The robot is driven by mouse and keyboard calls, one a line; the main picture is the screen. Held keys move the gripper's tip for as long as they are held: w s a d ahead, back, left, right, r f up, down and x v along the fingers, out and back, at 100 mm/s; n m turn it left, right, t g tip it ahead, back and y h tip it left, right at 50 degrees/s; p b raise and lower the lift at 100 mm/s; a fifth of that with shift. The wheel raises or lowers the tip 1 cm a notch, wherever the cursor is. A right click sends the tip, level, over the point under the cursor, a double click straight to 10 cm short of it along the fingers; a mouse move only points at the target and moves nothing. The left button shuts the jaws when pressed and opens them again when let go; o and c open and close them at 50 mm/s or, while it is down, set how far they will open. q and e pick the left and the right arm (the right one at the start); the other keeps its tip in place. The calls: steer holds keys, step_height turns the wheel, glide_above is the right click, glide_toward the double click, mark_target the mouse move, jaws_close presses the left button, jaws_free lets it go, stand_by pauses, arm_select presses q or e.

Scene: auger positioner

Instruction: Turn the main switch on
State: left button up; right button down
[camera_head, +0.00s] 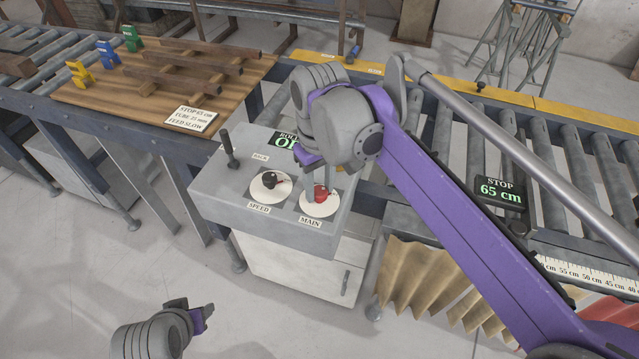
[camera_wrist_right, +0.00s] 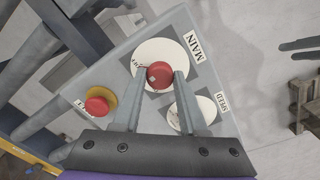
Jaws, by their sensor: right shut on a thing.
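The main switch is a red knob (camera_head: 320,194) on a round white dial labelled MAIN, at the front right of the grey control box top (camera_head: 215,195). My right gripper (camera_head: 319,186) reaches down onto it and partly hides it. In the right wrist view the red knob (camera_wrist_right: 160,75) sits between the two fingertips of my right gripper (camera_wrist_right: 160,78), which are shut on it. My left gripper (camera_head: 203,318) hangs low at the front left, away from the box; its jaws do not show clearly.
A black SPEED knob (camera_head: 270,181) is just left of the main switch. A black lever (camera_head: 229,147) stands at the box's left. A red button (camera_wrist_right: 97,105) with a yellow ring shows in the wrist view. A dark display (camera_head: 283,141) is partly hidden by my arm. Roller conveyors (camera_head: 440,130) run behind.

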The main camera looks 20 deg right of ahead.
steer(key=n, duration=0.8)
steer(key=shift+p, duration=0.35)
steer(key=n, duration=0.4)
steer(key=shift+n, duration=2.1)
steer(key=shift+c, duration=2.2)
jaws_free()
steer(key=shift+r, duration=0.15)
